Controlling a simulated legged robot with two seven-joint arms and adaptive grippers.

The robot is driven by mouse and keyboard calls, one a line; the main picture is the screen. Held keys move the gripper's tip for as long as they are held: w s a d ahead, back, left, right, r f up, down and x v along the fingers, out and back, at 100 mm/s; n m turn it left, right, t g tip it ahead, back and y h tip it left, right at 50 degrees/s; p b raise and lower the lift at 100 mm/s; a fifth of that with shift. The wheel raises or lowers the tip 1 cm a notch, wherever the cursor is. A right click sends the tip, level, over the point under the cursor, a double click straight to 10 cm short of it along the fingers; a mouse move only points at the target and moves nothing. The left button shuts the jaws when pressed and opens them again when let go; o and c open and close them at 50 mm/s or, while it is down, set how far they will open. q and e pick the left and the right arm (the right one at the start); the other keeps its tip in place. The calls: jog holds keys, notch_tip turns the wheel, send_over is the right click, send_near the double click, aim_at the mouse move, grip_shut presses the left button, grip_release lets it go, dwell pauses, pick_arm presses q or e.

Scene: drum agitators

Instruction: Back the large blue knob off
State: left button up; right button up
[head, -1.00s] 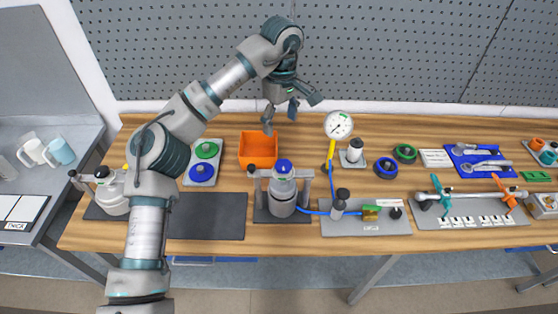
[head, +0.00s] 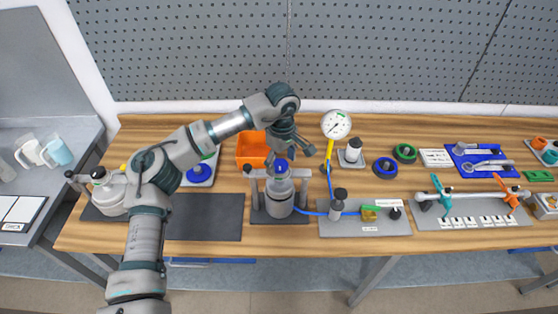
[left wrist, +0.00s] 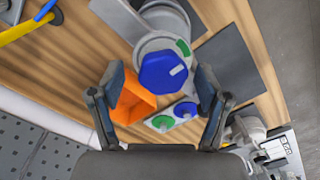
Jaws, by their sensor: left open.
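A blue knob (head: 281,165) sits on top of the silver vessel (head: 282,204) in the middle of the table. In the left wrist view the knob (left wrist: 163,73) is large, many-sided, with a light mark on its top. My left gripper (head: 290,152) is open and hangs just above and behind this knob. In the left wrist view its two fingers (left wrist: 160,78) stand either side of the knob, apart from it. Another blue knob (head: 200,173) lies on a white plate, partly behind my left arm. My right gripper is not in view.
An orange bin (head: 252,150) stands close behind the vessel. A pressure gauge (head: 336,125) on a yellow stem and a blue hose stand to the right. A dark mat (head: 215,220) left of the vessel is bare. A pegboard closes off the back.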

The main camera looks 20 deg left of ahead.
pick_arm(q)
jog(key=shift+d, duration=0.45)
jog(key=c, duration=0.4)
jog(key=shift+r, duration=0.1)
jog(key=c, duration=0.4)
jog(key=shift+s+a, duration=0.2)
jog(key=shift+a, duration=0.15)
jog(key=c, duration=0.4)
jog(key=shift+o, duration=0.3)
jog(key=shift+a, duration=0.25)
jog(key=shift+w+a, duration=0.15)
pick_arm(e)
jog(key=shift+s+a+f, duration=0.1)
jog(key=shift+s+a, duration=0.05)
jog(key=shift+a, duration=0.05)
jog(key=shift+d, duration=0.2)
